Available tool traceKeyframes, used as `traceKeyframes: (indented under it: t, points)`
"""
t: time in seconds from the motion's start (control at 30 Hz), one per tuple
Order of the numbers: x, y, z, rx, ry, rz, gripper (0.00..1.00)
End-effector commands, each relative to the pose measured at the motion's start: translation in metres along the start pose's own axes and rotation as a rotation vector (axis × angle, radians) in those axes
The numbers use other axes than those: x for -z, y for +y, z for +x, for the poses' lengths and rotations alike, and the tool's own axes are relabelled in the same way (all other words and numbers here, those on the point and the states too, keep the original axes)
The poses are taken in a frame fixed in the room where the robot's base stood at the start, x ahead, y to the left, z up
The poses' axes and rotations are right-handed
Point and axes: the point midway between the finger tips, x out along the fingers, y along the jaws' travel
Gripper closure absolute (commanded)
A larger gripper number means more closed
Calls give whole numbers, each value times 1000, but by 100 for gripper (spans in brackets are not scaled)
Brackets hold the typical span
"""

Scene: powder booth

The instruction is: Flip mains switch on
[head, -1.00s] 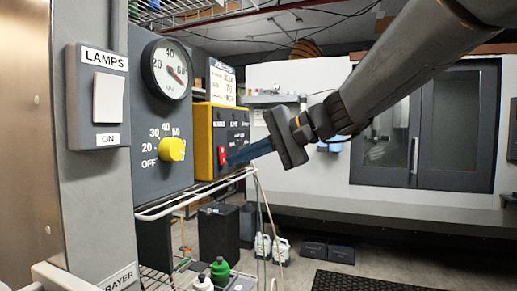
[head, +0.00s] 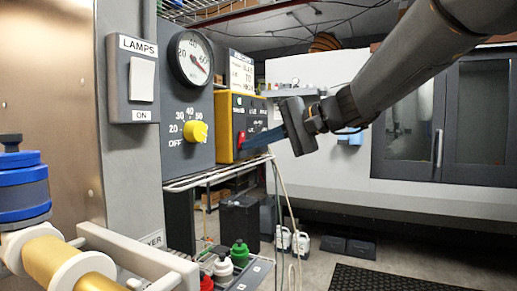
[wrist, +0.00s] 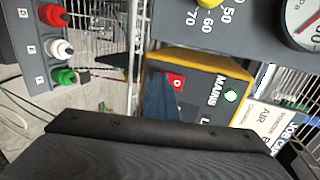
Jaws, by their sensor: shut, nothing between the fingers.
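The yellow-framed box (head: 224,132) with a dark panel stands on the wire shelf beside the grey dial box. Its red mains switch (head: 240,139) is small here; the wrist view shows it as a red rocker (wrist: 177,81) with a pale mark, near the MAINS label and a pale round lamp (wrist: 231,95) with a green edge. My gripper (head: 246,146) is shut and empty, its blue fingers pointing left at the panel's lower part. In the wrist view the blue fingers (wrist: 158,92) lie just beside the red rocker. I cannot tell whether they touch it.
A LAMPS switch (head: 141,79) is on the grey post. The dial box has a yellow knob (head: 196,132) and a gauge (head: 192,57).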

Motion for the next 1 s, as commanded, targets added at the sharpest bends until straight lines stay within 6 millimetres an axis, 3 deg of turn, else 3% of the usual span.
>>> traceKeyframes:
  t: [0.57,1.0]
  points:
    - [8,-19,-19,12,19,2,100]
    - [10,-15,-26,9,21,4,100]
